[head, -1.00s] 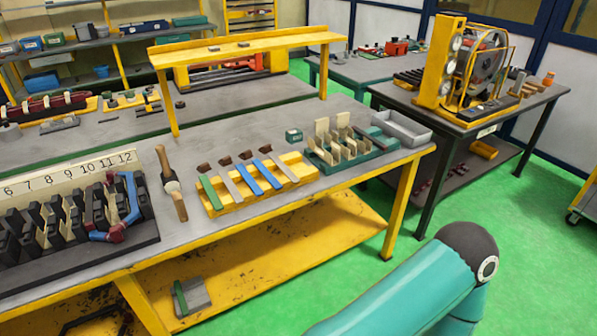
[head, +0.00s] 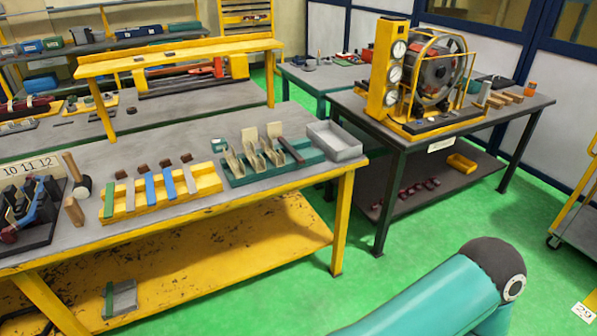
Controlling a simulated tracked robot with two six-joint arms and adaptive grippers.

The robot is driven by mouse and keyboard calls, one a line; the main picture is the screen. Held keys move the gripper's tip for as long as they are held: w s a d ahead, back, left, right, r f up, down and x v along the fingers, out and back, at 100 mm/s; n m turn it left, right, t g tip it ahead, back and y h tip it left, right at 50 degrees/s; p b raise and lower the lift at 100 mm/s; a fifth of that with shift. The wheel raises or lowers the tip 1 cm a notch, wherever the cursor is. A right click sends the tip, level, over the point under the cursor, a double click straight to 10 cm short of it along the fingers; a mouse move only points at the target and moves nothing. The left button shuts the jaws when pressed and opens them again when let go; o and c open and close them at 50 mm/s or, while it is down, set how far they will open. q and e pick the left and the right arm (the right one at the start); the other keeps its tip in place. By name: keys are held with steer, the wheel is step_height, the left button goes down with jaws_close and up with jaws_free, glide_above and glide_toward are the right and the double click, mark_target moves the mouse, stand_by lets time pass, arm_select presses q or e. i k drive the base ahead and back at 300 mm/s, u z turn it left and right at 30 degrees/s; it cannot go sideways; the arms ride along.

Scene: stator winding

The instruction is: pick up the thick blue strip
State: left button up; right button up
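A yellow tray (head: 206,182) on the near workbench holds a row of narrow strips. I cannot tell for certain from here which blue strip is thicker. Neither of my grippers is in view. Only a teal link of my arm shows at the lower right, well apart from the tray.
A mallet (head: 78,178) and a wooden-handled tool (head: 74,210) lie left of the tray. A teal rack (head: 236,180) with upright pale pieces and a grey bin (head: 335,140) stand to its right. A machine (head: 430,75) stands on the right-hand table. Green floor is clear in front.

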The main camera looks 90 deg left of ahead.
mark_target(169, 184)
steer(key=z, duration=0.6)
steer(key=i, duration=0.3)
steer(key=u, duration=2.65)
steer(key=i, duration=0.25)
steer(key=u, duration=2.2)
steer(key=k, duration=0.55)
steer(key=u, duration=0.35)
steer(key=i, duration=1.6)
steer(key=z, duration=0.4)
